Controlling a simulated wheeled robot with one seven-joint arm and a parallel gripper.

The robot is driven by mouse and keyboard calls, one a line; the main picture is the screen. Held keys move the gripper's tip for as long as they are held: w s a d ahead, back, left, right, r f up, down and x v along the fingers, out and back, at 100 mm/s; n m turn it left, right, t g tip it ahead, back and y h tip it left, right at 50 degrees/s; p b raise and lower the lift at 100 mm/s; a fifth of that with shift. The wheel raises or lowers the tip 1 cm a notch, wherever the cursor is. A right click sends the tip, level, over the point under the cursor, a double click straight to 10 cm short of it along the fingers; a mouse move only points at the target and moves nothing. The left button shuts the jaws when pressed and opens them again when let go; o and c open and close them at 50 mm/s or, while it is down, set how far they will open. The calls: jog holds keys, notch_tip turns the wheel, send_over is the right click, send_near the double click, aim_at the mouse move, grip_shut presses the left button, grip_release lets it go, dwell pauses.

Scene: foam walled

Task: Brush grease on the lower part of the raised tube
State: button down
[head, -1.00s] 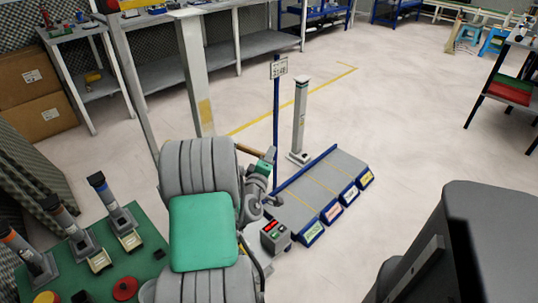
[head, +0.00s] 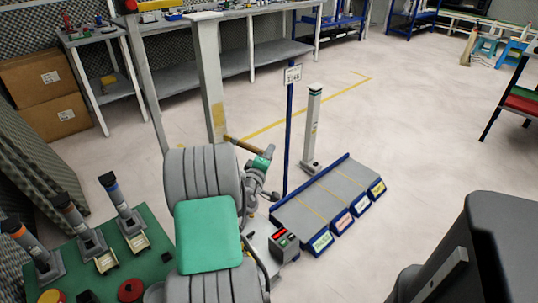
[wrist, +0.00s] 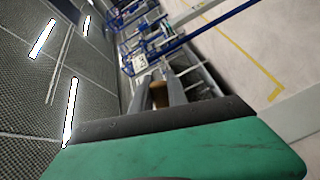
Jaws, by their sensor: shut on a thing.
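A tall pale grey tube (head: 207,75) stands upright left of centre in the head view. A yellowish-brown patch (head: 217,115) shows on its lower part; its foot is hidden behind my arm. My gripper (head: 264,155) is right of the tube's lower part, shut on a brush with a brown handle (head: 246,147). The brush points left, its far end close to the tube's lower edge; I cannot tell whether they touch. In the wrist view, the fingers of my gripper (wrist: 164,93) close around a brown piece of the brush (wrist: 158,95), and its tip is hidden.
A blue post with a sign (head: 292,75), a grey column (head: 312,130) and a low ramp with labelled bins (head: 325,200) stand right of my gripper. A green table (head: 155,265) with several upright tools is at lower left. Open floor lies to the right.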

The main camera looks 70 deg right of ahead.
jog(key=shift+w+d, duration=0.25)
jog(key=shift+w, duration=0.25)
notch_tip(320, 180, up, 4)
jog(key=p, duration=0.3)
notch_tip(320, 180, down, 4)
jog(key=b, duration=0.4)
dwell(0.4)
jog(key=shift+s+a+p, duration=0.35)
jog(key=shift+s+a, duration=0.1)
jog(key=shift+s, duration=0.45)
jog(key=shift+s+a+p, duration=0.3)
jog(key=shift+s+a, duration=0.15)
jog(key=shift+s, duration=0.4)
jog(key=shift+s+a+p, duration=0.35)
jog(key=shift+s+a, duration=0.1)
jog(key=shift+s, duration=0.45)
